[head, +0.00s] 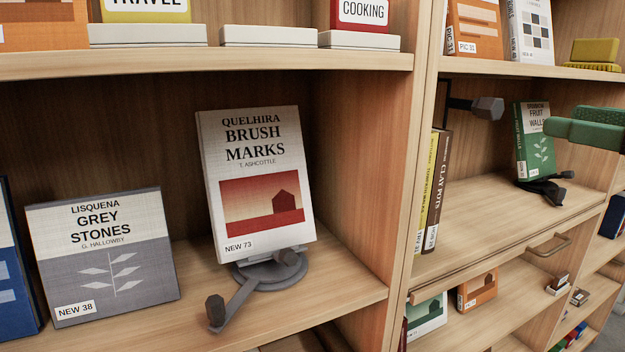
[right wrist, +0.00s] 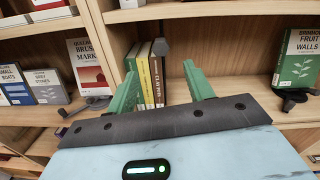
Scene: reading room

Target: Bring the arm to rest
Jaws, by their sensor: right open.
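My right gripper (head: 562,122) comes in from the right edge in the head view, its green fingers overlapping the right side of the green Fruit Walls book in the picture. In the right wrist view its two green fingers (right wrist: 162,88) stand wide apart with nothing held between them. A few upright books, among them the brown Clay Pots book (right wrist: 158,82), show beyond the gap. I cannot tell how far the fingers are from the shelf. My left gripper is in neither view.
The Brush Marks book (head: 262,190) leans on a grey round stand (head: 270,272) with a lever. Grey Stones (head: 105,255) stands left of it. Fruit Walls (head: 535,150) sits on a dark stand (head: 545,190). A dark knobbed bar (head: 487,107) juts out in the right bay. A wooden upright (head: 425,150) divides the bays.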

